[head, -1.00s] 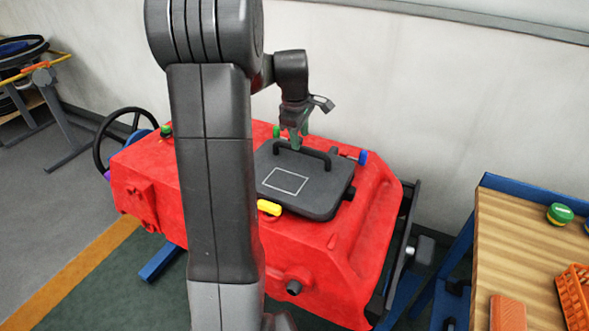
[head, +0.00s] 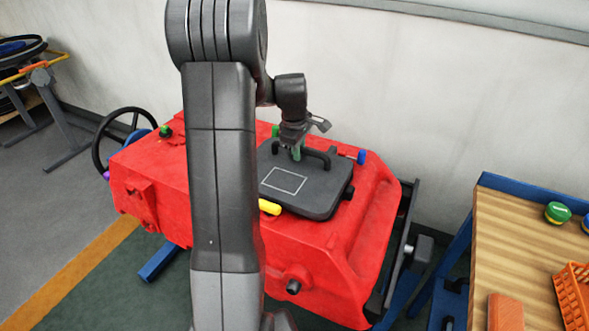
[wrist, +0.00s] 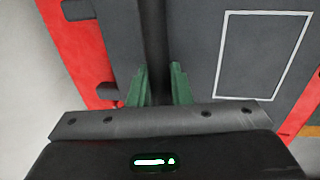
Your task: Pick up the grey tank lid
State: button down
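The grey tank lid (head: 318,190) is a dark square slab with a white outlined rectangle, lying flat on top of the red tank (head: 345,250). A raised dark bar handle (head: 318,154) stands at its back edge. My gripper (head: 296,154) points down at the handle, with its green fingertips at the bar. In the wrist view, the two green fingers (wrist: 159,75) are apart, one on each side of the dark handle (wrist: 156,40), with the lid (wrist: 215,70) below. The gripper looks open; whether a finger touches the bar is hard to tell. My arm hides part of the tank.
A yellow piece (head: 269,207) sits at the lid's front edge and a blue knob (head: 361,157) behind it. A wooden bench (head: 500,235) on the right holds a green-lidded jar (head: 557,212) and an orange basket (head: 574,295). The wall is close behind the tank.

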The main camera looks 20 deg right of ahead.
jog(key=shift+r, duration=0.15)
notch_tip(320, 180, up, 10)
jog(key=shift+f, duration=0.25)
jog(key=shift+y, duration=0.3)
jog(key=shift+w+d+f+b, duration=0.1)
jog(key=shift+d+f+b, duration=0.15)
jog(key=shift+f, duration=0.85)
jog(key=shift+w+d+f+b, duration=0.1)
jog(key=shift+d+f+b, duration=0.15)
jog(key=shift+f, duration=0.85)
jog(key=shift+w+d+f+b, duration=0.1)
jog(key=shift+d+f+b, duration=0.15)
jog(key=shift+f, duration=0.85)
jog(key=shift+f, duration=0.1)
jog(key=shift+s+a+f+b, duration=0.1)
jog(key=shift+f+b, duration=0.25)
jog(key=shift+f, duration=0.25)
jog(key=shift+f+b, duration=0.3)
jog(key=shift+f, duration=0.35)
jog(key=shift+f, duration=0.15)
